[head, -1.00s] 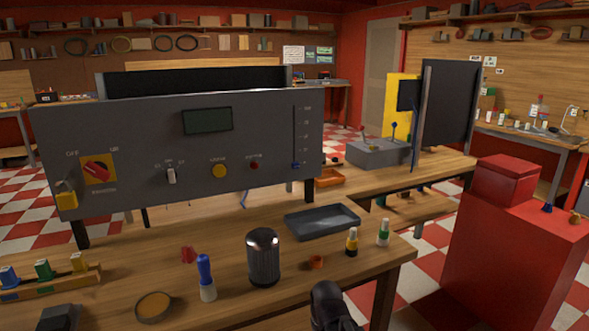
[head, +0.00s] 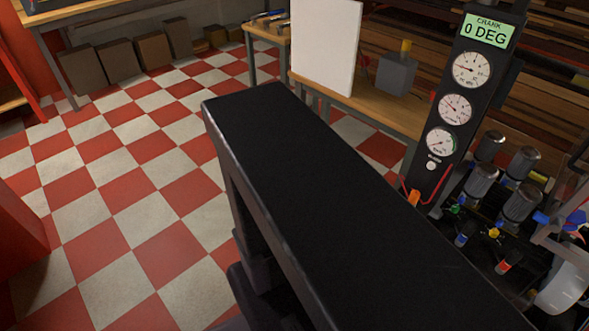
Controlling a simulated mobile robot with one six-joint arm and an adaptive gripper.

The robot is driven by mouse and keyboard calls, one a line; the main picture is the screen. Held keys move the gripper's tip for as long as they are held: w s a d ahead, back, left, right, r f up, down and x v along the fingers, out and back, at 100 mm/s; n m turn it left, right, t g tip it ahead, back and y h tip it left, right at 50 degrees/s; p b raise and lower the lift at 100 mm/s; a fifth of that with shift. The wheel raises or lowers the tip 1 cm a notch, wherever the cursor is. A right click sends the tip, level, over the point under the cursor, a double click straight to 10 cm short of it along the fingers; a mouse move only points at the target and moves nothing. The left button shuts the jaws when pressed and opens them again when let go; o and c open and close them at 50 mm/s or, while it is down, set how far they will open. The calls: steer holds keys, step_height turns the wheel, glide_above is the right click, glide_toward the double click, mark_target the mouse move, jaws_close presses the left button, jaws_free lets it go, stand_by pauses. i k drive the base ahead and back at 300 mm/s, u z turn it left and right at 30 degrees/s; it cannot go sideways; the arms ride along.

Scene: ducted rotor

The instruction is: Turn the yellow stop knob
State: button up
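Another small yellow fitting (head: 494,233) sits among the engine parts at the right. My gripper is not in view.
A long black block (head: 300,170) fills the foreground; I cannot tell what it belongs to. A dark gauge column (head: 455,105) reads "CRANK 0 DEG". Metal cylinders (head: 479,183) stand beside it. A white board (head: 326,45) stands on the bench (head: 375,112).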

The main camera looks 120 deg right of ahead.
mark_target(495, 233)
steer(key=z, duration=0.35)
steer(key=k, duration=0.2)
steer(key=z, duration=3.7)
steer(key=k, duration=0.3)
steer(key=z, duration=1.7)
